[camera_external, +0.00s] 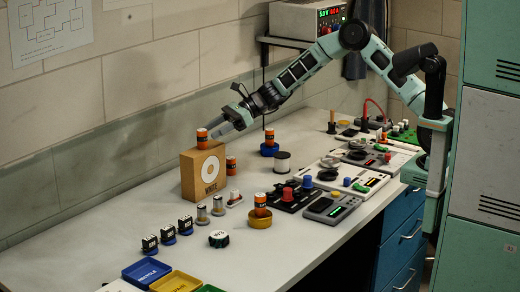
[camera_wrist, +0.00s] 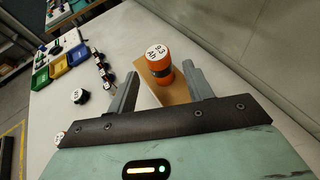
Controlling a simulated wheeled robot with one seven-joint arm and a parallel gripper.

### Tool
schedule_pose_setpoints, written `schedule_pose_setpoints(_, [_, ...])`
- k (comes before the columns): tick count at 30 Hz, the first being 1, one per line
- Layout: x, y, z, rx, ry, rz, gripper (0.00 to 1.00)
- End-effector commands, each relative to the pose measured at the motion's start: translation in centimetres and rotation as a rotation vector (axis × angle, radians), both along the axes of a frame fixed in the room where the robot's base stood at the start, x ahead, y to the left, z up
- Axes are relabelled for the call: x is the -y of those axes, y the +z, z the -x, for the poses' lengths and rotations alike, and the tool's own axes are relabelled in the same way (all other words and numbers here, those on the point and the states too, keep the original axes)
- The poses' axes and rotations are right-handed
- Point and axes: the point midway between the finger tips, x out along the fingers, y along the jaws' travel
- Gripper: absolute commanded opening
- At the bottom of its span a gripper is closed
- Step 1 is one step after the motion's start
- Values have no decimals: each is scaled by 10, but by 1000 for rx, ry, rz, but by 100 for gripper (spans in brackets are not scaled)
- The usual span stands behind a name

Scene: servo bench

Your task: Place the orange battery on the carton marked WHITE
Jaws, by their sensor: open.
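An orange battery (camera_external: 202,139) with a dark band and a white marked top stands upright on top of the tan carton (camera_external: 205,178), which has a white ring and the word WHITE on its front. In the wrist view the battery (camera_wrist: 158,68) stands on the carton's top (camera_wrist: 178,95), just ahead of and between my fingertips. My gripper (camera_external: 222,129) is open beside the battery at its right, with the fingers apart and nothing clearly held; it also shows in the wrist view (camera_wrist: 162,78).
Other orange batteries stand right of the carton (camera_external: 231,165), on a blue base (camera_external: 269,139) and on a brass dish (camera_external: 260,202). Small cylinders and dark cubes stand in front. Blue (camera_external: 145,271) and yellow (camera_external: 176,282) trays lie at the near edge. Control panels fill the bench's right.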

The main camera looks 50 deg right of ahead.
Motion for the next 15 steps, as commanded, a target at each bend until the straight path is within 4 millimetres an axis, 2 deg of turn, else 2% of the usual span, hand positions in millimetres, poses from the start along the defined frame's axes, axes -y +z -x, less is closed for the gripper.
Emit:
schedule_pose_setpoints(1, [10,3,4,1,-4,1,51])
schedule_pose_setpoints(6, [32,14,16,2,-1,1,51])
schedule_pose_setpoints(15, [44,21,23,0,1,0,51])
